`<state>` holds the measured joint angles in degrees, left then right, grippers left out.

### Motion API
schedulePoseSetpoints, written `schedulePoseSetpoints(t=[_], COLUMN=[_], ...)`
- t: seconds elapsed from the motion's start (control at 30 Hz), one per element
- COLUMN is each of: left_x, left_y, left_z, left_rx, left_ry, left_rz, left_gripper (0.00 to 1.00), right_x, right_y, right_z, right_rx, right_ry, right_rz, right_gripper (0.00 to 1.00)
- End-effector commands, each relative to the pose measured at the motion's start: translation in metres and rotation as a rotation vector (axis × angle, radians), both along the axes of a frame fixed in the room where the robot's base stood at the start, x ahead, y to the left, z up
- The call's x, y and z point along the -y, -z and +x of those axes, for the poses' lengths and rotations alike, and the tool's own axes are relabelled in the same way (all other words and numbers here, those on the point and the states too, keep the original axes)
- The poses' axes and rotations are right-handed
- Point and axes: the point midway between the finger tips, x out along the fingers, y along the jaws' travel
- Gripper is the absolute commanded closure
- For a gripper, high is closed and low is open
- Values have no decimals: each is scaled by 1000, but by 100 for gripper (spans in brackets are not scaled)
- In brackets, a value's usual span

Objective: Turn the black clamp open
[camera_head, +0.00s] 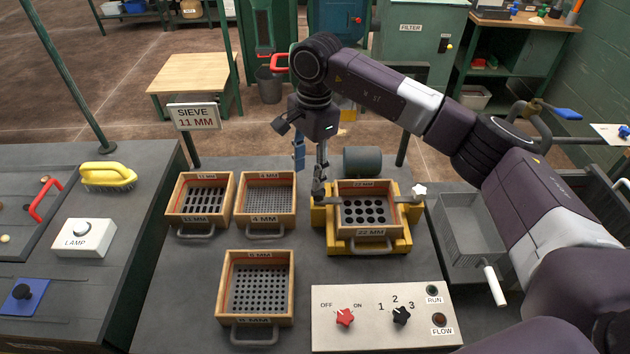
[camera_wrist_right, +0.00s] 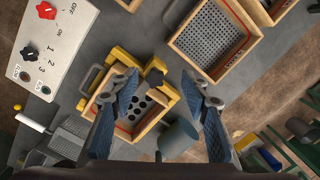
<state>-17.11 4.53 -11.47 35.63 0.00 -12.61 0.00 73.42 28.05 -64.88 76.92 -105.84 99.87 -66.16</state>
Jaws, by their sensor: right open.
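The black clamp (camera_head: 318,188) sits at the left side of the yellow sieve holder (camera_head: 400,242), by the wooden 22 MM sieve (camera_head: 364,186). In the right wrist view the dark clamp block (camera_wrist_right: 155,78) appears between the spread fingertips. My right gripper (camera_head: 310,168) is open and points down just above the clamp; it also shows in the wrist view (camera_wrist_right: 160,82). Its fingers partly cover the clamp in the head view, and I cannot tell whether they touch it. My left gripper is not in view.
An 11 MM sieve (camera_head: 170,208), a 4 MM sieve (camera_head: 241,210) and another sieve (camera_head: 225,290) lie left of the holder. A grey cylinder (camera_head: 362,161) is behind it. A control panel (camera_head: 372,333) with knobs is in front, and a wire basket (camera_head: 470,240) is right.

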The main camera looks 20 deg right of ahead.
Motion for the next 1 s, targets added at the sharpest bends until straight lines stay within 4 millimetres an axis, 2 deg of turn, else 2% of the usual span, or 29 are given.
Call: schedulePoseSetpoints(t=[0.07,0.17,0.6,0.97,1.0], left_x=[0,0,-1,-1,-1], left_y=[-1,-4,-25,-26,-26], left_z=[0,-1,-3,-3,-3], left_rx=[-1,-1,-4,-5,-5], left_ry=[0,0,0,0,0], left_rz=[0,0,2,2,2], left_gripper=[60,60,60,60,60], right_x=[17,24,22,22,22], right_y=[-5,0,63,71,71], right_z=[2,2,2,2,2], right_rx=[-3,-7,-8,-5,-5], right_ry=[3,5,5,4,4], right_rz=[-52,-75,-70,-69,-69], right_gripper=[58,58,58,58,61])
